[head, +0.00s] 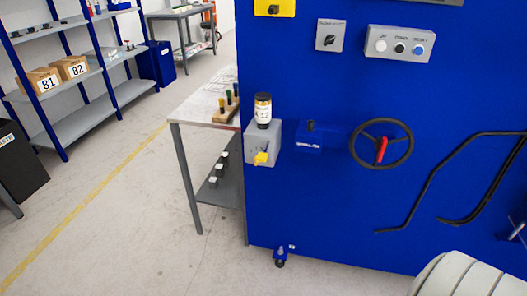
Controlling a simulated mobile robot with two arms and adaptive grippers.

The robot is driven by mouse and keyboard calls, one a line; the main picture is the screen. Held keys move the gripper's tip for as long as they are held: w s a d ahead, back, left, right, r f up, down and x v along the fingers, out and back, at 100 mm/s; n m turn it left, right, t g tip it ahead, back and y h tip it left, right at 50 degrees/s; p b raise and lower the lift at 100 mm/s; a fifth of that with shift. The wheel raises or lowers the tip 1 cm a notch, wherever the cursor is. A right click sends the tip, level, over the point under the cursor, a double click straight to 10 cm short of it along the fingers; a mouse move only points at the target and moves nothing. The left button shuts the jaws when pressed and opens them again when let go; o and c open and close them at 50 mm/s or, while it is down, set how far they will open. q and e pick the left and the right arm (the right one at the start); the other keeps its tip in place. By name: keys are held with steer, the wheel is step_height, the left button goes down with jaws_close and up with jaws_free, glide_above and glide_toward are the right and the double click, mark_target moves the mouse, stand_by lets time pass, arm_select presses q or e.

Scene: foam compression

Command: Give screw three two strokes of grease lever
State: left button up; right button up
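A grey grease unit (262,140) is mounted on the left edge of the blue machine panel. A dark bottle (263,110) with a white label stands upright on top of it. A short yellow lever (261,158) sticks out of its front, low down. A grey box with a black rotary selector knob (329,40) is higher on the panel, to the right; its label is too small to read surely. Which screw is selected cannot be told. Neither of my grippers shows in the head view.
A black handwheel with a red handle (382,148) and bent black bars (430,176) stick out from the panel. A button box (399,44) is above. A grey table (184,113) stands behind the grease unit. A pale rounded part of mine fills the lower right.

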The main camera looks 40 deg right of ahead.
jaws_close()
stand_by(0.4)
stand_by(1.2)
